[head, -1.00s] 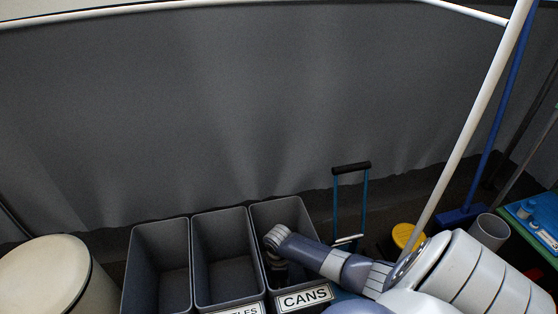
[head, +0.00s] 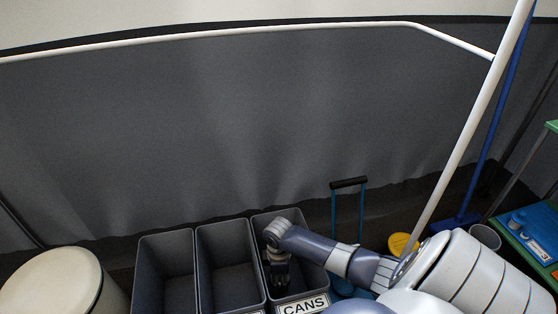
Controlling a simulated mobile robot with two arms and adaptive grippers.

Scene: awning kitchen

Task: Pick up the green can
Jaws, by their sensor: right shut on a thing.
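My right gripper (head: 279,277) points down into the grey bin labelled CANS (head: 304,305), at the front centre of the head view. My right arm reaches over the bin from the right. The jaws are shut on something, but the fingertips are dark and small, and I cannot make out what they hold. No green can is visible; it may be hidden by the gripper or the bin wall. My left gripper is not in view.
Two more grey bins, a middle one (head: 201,261) and a left one (head: 140,262), stand beside the CANS bin. A round cream lid (head: 50,284) is at far left. A blue-framed trolley handle (head: 348,183) stands behind, and a white pole (head: 465,135) leans at right.

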